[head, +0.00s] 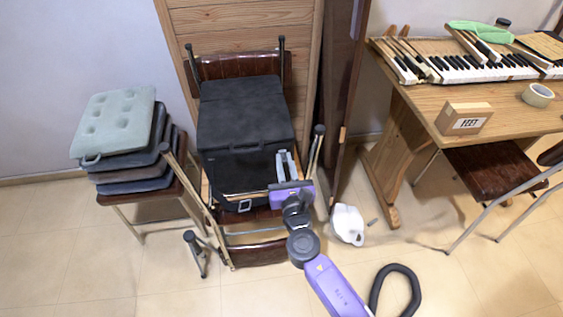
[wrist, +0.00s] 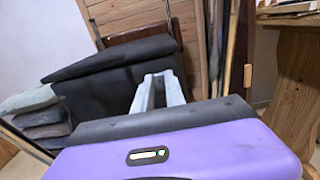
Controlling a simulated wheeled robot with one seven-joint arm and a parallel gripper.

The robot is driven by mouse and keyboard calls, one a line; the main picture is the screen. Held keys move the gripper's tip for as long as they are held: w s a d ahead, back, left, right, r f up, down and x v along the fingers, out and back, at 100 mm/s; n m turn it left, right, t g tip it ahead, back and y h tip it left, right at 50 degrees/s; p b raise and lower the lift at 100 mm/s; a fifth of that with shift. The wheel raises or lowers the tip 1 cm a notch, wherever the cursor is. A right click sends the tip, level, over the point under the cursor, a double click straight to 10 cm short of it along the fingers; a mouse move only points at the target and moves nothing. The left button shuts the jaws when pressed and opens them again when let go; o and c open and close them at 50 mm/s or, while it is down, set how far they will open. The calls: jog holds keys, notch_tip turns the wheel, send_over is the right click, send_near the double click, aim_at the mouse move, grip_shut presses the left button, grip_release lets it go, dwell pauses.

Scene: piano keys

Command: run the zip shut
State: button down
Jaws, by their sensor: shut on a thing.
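A black bag (head: 240,110) with a flat top stands on a chair in front of the wooden panel. It also shows in the wrist view (wrist: 100,95). My gripper (head: 284,156) reaches up to the bag's front right side, below the top's edge. Its pale grey fingers show in the wrist view (wrist: 160,82), close together at the bag's right side. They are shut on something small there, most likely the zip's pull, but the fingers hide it. I cannot make out the zip's line or how far it is closed. A black strap (head: 240,205) hangs at the bag's lower front.
Folded chair frames (head: 195,200) stand close around the bag. A stool with stacked cushions (head: 115,125) is at left. A wooden table (head: 490,105) with piano keys (head: 480,65) and a small box (head: 463,118) is at right. A white bag (head: 347,225) and a black hose (head: 398,280) lie on the floor.

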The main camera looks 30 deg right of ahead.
jog(key=shift+s+d, duration=0.1)
jog(key=shift+d, duration=0.2)
jog(key=c, duration=1.4)
grip_release()
jog(key=shift+a, duration=0.1)
jog(key=shift+s, duration=0.1)
jog(key=v, duration=0.7)
jog(key=shift+s+a, duration=0.1)
jog(key=shift+s, duration=0.15)
